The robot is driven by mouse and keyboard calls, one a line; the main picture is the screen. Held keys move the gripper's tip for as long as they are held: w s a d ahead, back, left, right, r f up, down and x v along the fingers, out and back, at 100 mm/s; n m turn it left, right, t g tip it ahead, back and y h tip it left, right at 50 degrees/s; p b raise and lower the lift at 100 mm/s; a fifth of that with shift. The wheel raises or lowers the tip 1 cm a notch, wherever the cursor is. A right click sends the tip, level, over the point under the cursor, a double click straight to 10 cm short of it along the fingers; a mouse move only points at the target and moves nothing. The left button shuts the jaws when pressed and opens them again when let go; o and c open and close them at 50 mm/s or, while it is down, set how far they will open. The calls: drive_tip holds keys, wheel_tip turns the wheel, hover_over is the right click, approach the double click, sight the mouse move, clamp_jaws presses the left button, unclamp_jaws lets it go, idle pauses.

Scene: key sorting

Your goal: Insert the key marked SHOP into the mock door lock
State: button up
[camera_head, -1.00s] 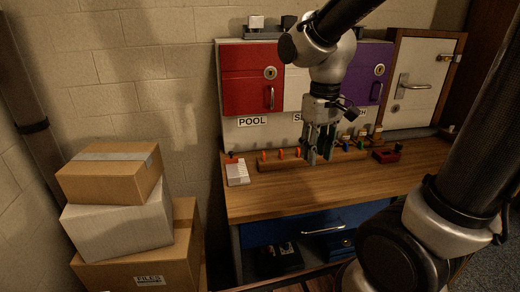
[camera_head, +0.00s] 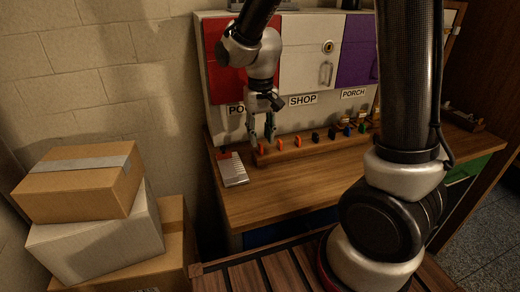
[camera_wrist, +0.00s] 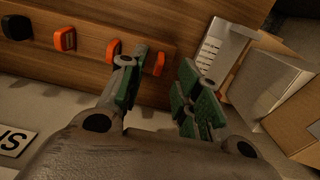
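Several keys stand in a wooden rack (camera_head: 325,146) on the workbench. Three have orange heads, at the rack's left end in the head view; one is the end orange key (camera_wrist: 158,63) in the wrist view. A black-headed key (camera_wrist: 17,27) and others follow. I cannot read any marking, so I cannot tell which is SHOP. My gripper (camera_head: 261,137) is open and empty, pointing down at the rack's left end. In the wrist view (camera_wrist: 163,75) the end orange key shows between its fingertips, nearer the left one.
Behind the rack are red (camera_head: 232,72), white (camera_head: 303,68) and purple (camera_head: 357,52) cabinet doors; the white one is labelled SHOP. A printed card (camera_head: 232,170) lies left of the rack. Stacked boxes (camera_head: 85,178) stand further left. The bench top (camera_head: 290,192) in front is clear.

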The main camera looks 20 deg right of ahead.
sight(261, 145)
wheel_tip(261, 145, down, 4)
drive_tip(key=shift+s+f, duration=0.1)
drive_tip(key=shift+s, duration=0.05)
clamp_jaws()
idle(0.3)
drive_tip(key=r, duration=0.9)
drive_tip(key=shift+s+r, duration=0.25)
drive_tip(key=shift+r, duration=0.05)
drive_tip(key=s, duration=1.1)
drive_tip(key=shift+s+r, duration=0.2)
drive_tip(key=shift+s, duration=0.1)
